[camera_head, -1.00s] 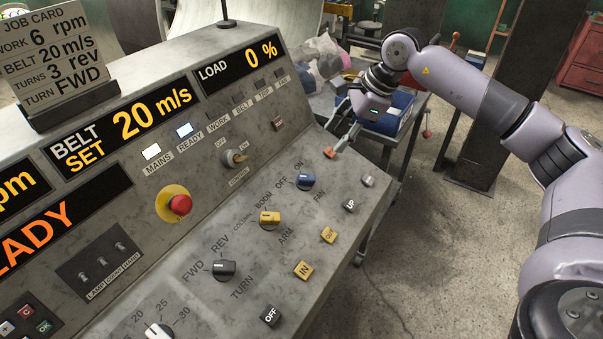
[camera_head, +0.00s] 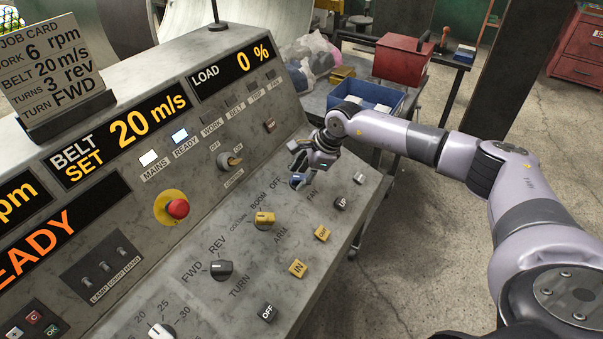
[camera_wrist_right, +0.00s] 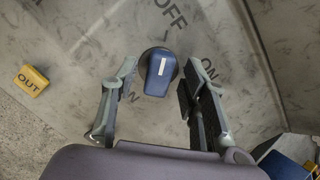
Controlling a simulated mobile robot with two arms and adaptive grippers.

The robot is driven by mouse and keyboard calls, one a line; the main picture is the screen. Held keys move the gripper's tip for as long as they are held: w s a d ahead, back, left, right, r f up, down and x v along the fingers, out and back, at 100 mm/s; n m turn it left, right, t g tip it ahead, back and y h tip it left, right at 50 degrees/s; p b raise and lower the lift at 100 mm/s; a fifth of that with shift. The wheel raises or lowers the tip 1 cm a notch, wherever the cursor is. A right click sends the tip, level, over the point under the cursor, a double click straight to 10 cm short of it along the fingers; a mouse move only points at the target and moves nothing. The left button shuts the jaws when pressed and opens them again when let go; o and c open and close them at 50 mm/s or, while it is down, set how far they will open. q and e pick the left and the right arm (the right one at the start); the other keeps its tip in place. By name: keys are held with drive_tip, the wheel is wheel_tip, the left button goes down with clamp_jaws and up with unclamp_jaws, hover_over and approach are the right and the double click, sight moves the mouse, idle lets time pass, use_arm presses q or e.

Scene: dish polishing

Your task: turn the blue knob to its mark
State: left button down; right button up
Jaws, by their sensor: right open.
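The blue knob (camera_head: 298,181) is at the upper right of the sloped console, between its OFF and FAN labels, partly hidden by my right gripper (camera_head: 298,164). In the right wrist view the blue knob (camera_wrist_right: 158,82) shows between the two fingers of my right gripper (camera_wrist_right: 162,68). The fingers are open, with a gap to the knob on each side. The knob's white line lies along the direction of the OFF label (camera_wrist_right: 170,14); the ON label (camera_wrist_right: 212,70) is to its right. My left gripper is not in view.
A yellow knob (camera_head: 264,219), a black knob (camera_head: 221,269) and the UP button (camera_head: 342,203) are nearby on the panel. A red emergency button (camera_head: 178,208) is further left. Behind the console, a cart carries a blue bin (camera_head: 385,98) and a red box (camera_head: 402,57).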

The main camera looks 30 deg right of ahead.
drive_tip(key=shift+f, duration=0.2)
clamp_jaws()
idle(0.5)
